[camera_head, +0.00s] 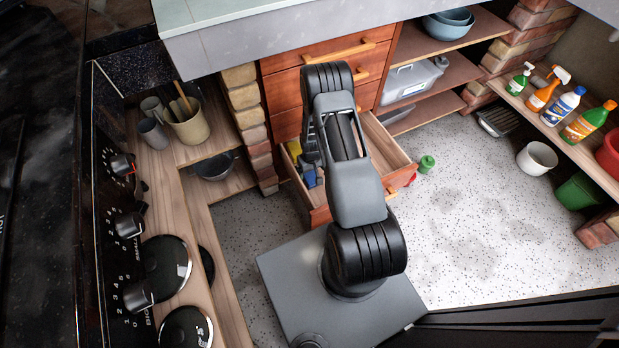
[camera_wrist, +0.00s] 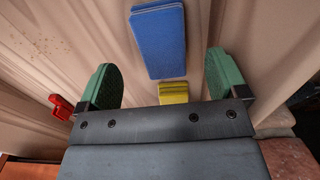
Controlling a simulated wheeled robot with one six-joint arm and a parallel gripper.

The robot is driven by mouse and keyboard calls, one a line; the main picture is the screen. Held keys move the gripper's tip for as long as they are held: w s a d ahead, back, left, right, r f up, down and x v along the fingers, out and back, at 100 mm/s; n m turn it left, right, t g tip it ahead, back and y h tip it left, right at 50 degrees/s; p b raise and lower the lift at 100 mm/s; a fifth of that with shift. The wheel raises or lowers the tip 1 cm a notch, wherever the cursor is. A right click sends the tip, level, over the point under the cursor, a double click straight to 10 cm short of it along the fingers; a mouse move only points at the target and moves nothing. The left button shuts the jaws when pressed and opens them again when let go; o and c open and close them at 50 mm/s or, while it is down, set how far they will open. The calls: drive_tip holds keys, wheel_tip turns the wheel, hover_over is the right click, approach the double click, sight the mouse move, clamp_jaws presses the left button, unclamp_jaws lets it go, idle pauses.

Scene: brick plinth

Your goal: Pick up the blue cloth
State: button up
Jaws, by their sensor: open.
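The blue cloth (camera_wrist: 158,42) looks like a flat folded rectangle on a pale wood-coloured surface in the wrist view. In the head view, blue shows at the left inside the open drawer (camera_head: 402,177), partly hidden by my arm. My gripper (camera_wrist: 163,80) is open and empty, with green pads on its two fingers. The cloth lies ahead of the gap between the fingers, apart from both in the picture. My gripper is hidden behind my arm in the head view.
A yellow item (camera_wrist: 174,91) lies close below the cloth, partly hidden by my gripper. A red item (camera_wrist: 61,107) is left of the left finger. A green container (camera_head: 427,163) stands on the floor by the drawer.

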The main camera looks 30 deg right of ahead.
sight(311, 176)
drive_tip(key=shift+w+a+f+b, duration=0.1)
drive_tip(key=shift+f+b, duration=1)
drive_tip(key=shift+f, duration=1.55)
drive_tip(key=c, duration=1.1)
drive_tip(key=shift+r, duration=0.1)
wheel_tip(311, 176, up, 18)
drive_tip(key=p, duration=0.5)
drive_tip(key=shift+p, duration=0.35)
